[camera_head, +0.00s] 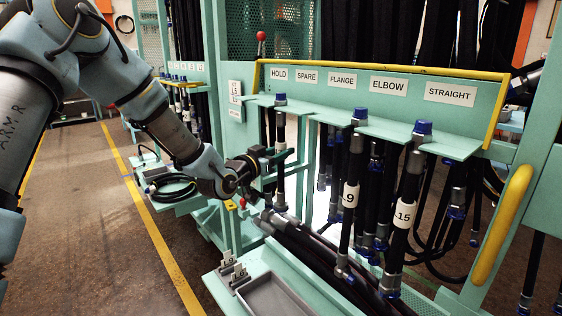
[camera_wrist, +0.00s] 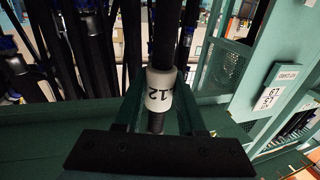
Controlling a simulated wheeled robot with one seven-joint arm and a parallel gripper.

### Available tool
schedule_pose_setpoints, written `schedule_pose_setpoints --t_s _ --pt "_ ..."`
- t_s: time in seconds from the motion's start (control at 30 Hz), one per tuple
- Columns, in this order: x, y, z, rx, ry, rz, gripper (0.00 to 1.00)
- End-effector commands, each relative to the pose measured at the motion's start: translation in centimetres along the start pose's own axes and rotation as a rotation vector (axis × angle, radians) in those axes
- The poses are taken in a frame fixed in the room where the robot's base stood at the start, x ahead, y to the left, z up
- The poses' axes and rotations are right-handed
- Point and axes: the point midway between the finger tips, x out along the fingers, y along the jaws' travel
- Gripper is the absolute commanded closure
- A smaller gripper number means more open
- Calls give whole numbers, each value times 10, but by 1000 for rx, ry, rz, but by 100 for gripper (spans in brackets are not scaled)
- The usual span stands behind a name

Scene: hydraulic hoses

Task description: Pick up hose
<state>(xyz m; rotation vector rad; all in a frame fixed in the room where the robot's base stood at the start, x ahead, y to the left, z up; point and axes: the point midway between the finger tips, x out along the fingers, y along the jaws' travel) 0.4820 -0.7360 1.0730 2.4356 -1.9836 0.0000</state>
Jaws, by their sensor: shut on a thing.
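A black hose with a blue top cap (camera_head: 280,98) hangs upright at the rack slot under the HOLD label. My gripper (camera_head: 279,157) is shut on this hose below the slot, coming from the left. In the wrist view the hose (camera_wrist: 164,35) runs up between the two green fingers, with a white sleeve (camera_wrist: 160,92) that reads "12", its first character partly hidden. The hose's lower end is largely hidden among other parts in the head view. A hose labelled 9 (camera_head: 350,195) and a hose labelled 15 (camera_head: 403,214) hang to the right.
The green rack (camera_head: 335,86) has slots marked HOLD, SPARE, FLANGE, ELBOW and STRAIGHT. Several black hoses lie below it, close to my gripper. A grey tray (camera_head: 272,300) is at the front. A side shelf (camera_head: 170,196) holds a coiled cable. The floor at left is clear.

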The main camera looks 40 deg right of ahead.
Motion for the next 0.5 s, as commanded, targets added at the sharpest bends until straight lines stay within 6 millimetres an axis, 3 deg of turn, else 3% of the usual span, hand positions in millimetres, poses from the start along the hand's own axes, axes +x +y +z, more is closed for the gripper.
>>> schedule_pose_setpoints --t_s 0.1,0.5 --pt "0 0 0 0 0 0 100" --pt "0 0 0 0 0 0 100"
